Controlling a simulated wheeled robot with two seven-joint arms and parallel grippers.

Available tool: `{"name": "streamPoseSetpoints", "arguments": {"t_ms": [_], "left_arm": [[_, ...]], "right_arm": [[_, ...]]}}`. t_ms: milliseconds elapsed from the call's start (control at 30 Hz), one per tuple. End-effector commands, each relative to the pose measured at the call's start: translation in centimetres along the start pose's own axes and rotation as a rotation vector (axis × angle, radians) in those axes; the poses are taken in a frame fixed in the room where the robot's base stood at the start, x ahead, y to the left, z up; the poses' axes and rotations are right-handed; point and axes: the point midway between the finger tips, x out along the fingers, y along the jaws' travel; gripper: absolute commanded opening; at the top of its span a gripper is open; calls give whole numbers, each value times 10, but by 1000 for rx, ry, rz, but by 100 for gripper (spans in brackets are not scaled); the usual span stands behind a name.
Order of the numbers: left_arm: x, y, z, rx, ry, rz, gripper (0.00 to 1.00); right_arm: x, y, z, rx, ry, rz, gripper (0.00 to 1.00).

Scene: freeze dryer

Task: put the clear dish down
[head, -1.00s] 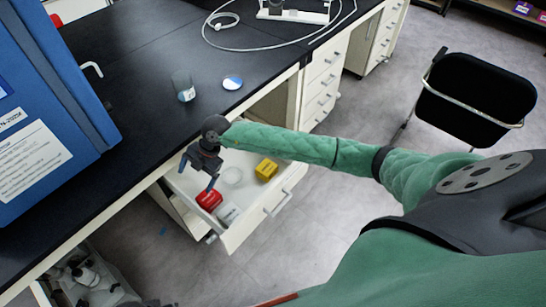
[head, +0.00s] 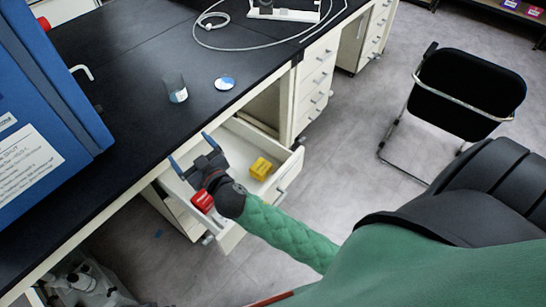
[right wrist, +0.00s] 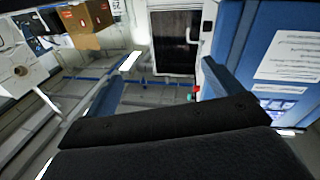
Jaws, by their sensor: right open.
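My right gripper (head: 190,152) is over the open drawer (head: 283,178), its fingers pointing up and left toward the bench edge. Its jaws are apart and nothing is between them. In the right wrist view the two blue fingers (right wrist: 160,90) also stand wide apart with only the room behind. I cannot make out the clear dish now; my right gripper and wrist cover part of the drawer. My left gripper is not in view.
The drawer holds a yellow box (head: 260,168) and a red item (head: 202,201). On the black bench (head: 135,60) stand a clear beaker (head: 176,90) and a small blue-and-white disc (head: 225,83). A blue machine (head: 45,90) is at left; a black chair (head: 468,95) is at right.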

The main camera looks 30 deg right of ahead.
Motion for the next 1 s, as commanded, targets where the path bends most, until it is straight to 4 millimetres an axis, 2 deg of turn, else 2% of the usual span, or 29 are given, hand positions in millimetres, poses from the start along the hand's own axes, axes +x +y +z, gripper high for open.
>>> {"name": "streamPoseSetpoints", "arguments": {"t_ms": [100, 200, 267, 400, 533, 700, 833, 1000], "left_arm": [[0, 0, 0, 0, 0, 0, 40], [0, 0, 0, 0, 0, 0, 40], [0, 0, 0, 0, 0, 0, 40], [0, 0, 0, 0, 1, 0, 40], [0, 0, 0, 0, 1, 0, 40], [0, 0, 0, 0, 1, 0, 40], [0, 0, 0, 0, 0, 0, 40], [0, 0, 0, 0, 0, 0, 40]], "right_arm": [[-35, 22, 45, 51, -248, 106, 91], [-74, 33, 83, 81, -476, 151, 91], [-102, 36, 105, 95, -617, 157, 91], [-172, 31, 143, 124, -926, 111, 91], [-232, 20, 160, 144, -1155, 22, 91], [-298, 5, 166, 167, -1375, -121, 91], [-322, -1, 164, 175, -1452, -187, 91], [-328, -2, 164, 176, -1470, -206, 91]]}}
